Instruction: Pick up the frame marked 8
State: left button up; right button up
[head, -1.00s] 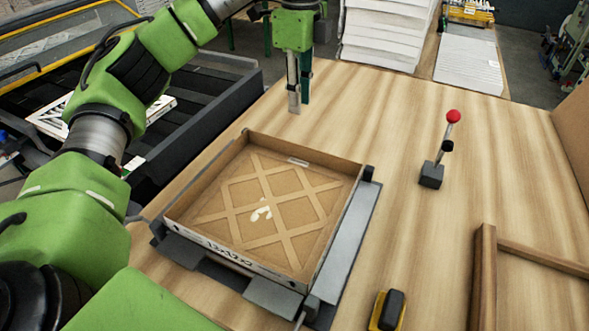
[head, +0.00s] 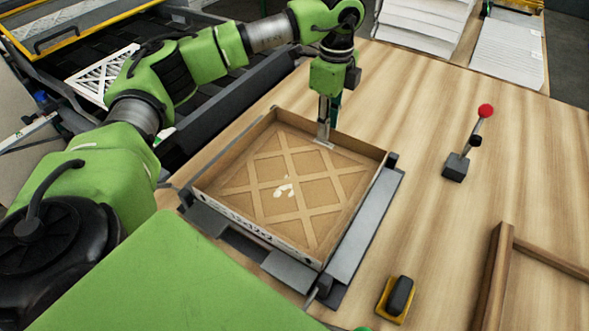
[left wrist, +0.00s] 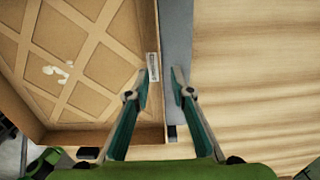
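A shallow square cardboard frame (head: 290,185) with a lattice of strips and a white mark inside sits in a grey fixture (head: 362,225). Its near side bears black print that looks like a size; I cannot make out an 8. My left gripper (head: 326,135) points down at the frame's far side. In the left wrist view my left gripper (left wrist: 161,75) is open, its fingertips apart on either side of the frame's edge, near a small label (left wrist: 153,66). I cannot tell how low the fingers reach. My right gripper is not in view.
A red-knobbed lever (head: 470,145) stands on the table at right. A yellow and black switch (head: 396,299) lies near the front. A wooden rail frame (head: 495,275) is at lower right. White stacks (head: 420,30) stand at the back. A dark bin with a white lattice piece (head: 103,74) is at left.

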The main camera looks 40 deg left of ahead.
pick_arm(q)
jog(key=shift+w+f, duration=0.1)
jog(key=shift+f, duration=0.75)
grip_shut()
